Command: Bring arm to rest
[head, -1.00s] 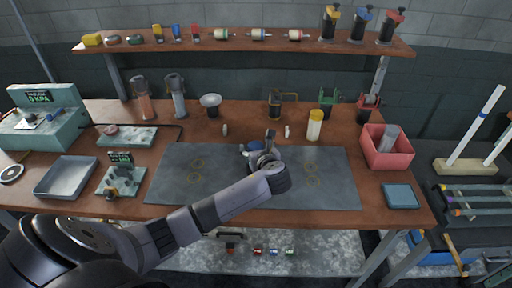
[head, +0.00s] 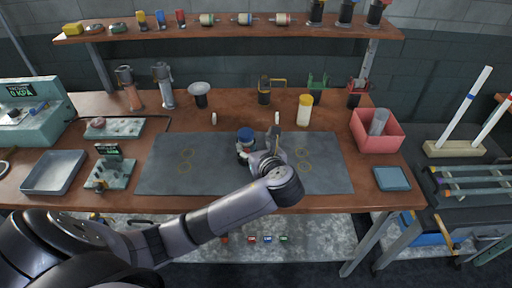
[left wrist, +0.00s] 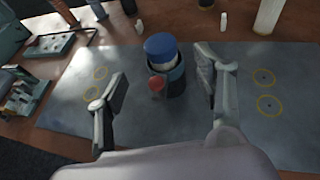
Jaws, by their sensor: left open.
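My left arm comes in from the left in the head view. Its left gripper (head: 262,146) is over the grey mat (head: 215,177) on the bench. In the left wrist view the left gripper (left wrist: 162,95) is open, with its two fingers apart. A blue-capped device (head: 245,136) stands upright on the mat beside the gripper. In the left wrist view the blue-capped device (left wrist: 162,50) has a dark body and a red knob, and shows between and beyond the fingers, with gaps at both sides. My right gripper is not in view.
A yellow-capped bottle (head: 304,111) stands behind the mat. A red bin (head: 376,132) and a blue pad (head: 392,179) are at the right. A grey tray (head: 55,173) is at the left. A shelf (head: 225,31) with several items runs along the back.

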